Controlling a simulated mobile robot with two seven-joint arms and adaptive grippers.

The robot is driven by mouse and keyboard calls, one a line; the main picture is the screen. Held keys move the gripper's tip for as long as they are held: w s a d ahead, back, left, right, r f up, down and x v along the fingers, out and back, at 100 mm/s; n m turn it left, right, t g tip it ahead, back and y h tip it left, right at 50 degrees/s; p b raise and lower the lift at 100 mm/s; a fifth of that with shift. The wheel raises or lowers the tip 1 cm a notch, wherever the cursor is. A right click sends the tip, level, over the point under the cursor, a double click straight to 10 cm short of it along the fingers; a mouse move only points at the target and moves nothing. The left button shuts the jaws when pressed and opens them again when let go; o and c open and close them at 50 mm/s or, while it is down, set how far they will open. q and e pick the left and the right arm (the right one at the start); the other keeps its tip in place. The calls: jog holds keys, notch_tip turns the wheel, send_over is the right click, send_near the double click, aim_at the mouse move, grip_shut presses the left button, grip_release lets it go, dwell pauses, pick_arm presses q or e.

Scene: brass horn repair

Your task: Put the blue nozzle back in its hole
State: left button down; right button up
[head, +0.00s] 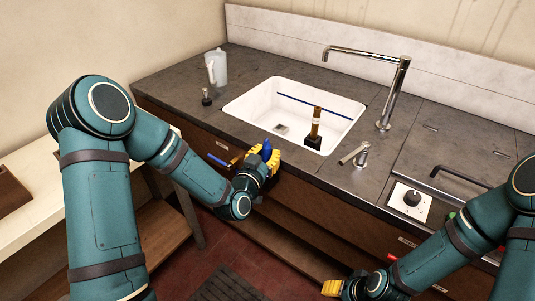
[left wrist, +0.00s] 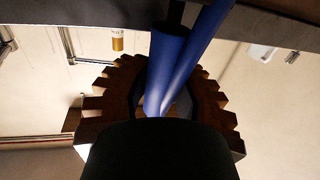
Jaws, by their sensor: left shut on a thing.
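My left gripper (head: 264,157) is shut on the blue nozzle (head: 267,149), in front of the counter's front edge near the sink. Blue shows between and above its yellow fingers. In the left wrist view, two blue cylindrical lengths (left wrist: 168,60) rise from between the toothed fingers; I cannot tell if both belong to the nozzle. The nozzle's lower part is hidden by the fingers. I cannot pick out its hole. My right gripper (head: 333,287) shows yellow fingers low in the head view, below the counter; its opening is unclear.
The white sink (head: 245,104) holds a brown bottle-like item (head: 316,122), with a thin blue rod (head: 300,102) across it. A tall tap (head: 393,90), a small metal fitting (head: 361,156), a jug (head: 217,68) and a knob panel (head: 411,200) stand around. A blue stick (head: 218,160) shows left of my left gripper.

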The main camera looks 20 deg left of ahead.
pick_arm(q)
jog(key=shift+f, duration=2.55)
jog(key=c, duration=0.7)
grip_release()
jog(key=shift+c, duration=0.2)
jog(key=s+a, duration=0.1)
jog(key=s, duration=0.6)
jog(key=shift+s, duration=0.2)
